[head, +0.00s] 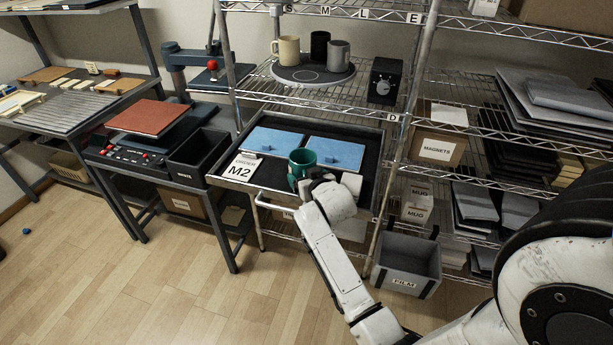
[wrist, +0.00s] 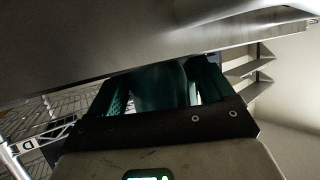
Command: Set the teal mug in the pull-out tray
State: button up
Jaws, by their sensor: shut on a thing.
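The teal mug (head: 301,160) appears upright over the front part of the pull-out tray (head: 226,179) in the head view. I cannot tell whether its base touches the tray floor. My gripper (head: 309,180) is shut on the mug from the front right, and its fingertips are largely hidden. In the wrist view the teal mug (wrist: 160,88) fills the space in front of the dark gripper body, in shadow. The tray is drawn out of the wire rack, with two blue pads (head: 335,152) towards its back.
A card reading M2 (head: 240,169) is at the tray's left front. Above, a round turntable (head: 314,74) bears three mugs, with a black dial box (head: 384,82) to its right. A grey bin (head: 405,264) stands below right. The press bench (head: 140,165) is left.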

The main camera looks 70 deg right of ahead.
jog(key=o, duration=0.8)
jog(key=shift+f, duration=0.2)
jog(key=o, duration=0.4)
jog(key=shift+c, duration=0.2)
jog(key=shift+r, duration=0.1)
jog(key=shift+r, duration=0.2)
jog(key=v, duration=1.2)
jog(key=a+f+n+g+y, duration=0.2)
jog(key=a+f+n+y, duration=0.35)
jog(key=a, duration=0.85)
jog(key=s+a+f+n+g+y, duration=0.2)
jog(key=s+a+f+g, duration=0.1)
jog(key=a, duration=0.3)
jog(key=s+a+f+n+g+y, duration=0.1)
jog(key=s+a+f+g+y, duration=0.1)
jog(key=a, duration=0.5)
jog(key=s+f+g, duration=0.1)
jog(key=s+f, duration=0.1)
jog(key=s, duration=0.1)
jog(key=shift+s+n+b, duration=0.3)
jog(key=shift+s+n, duration=0.05)
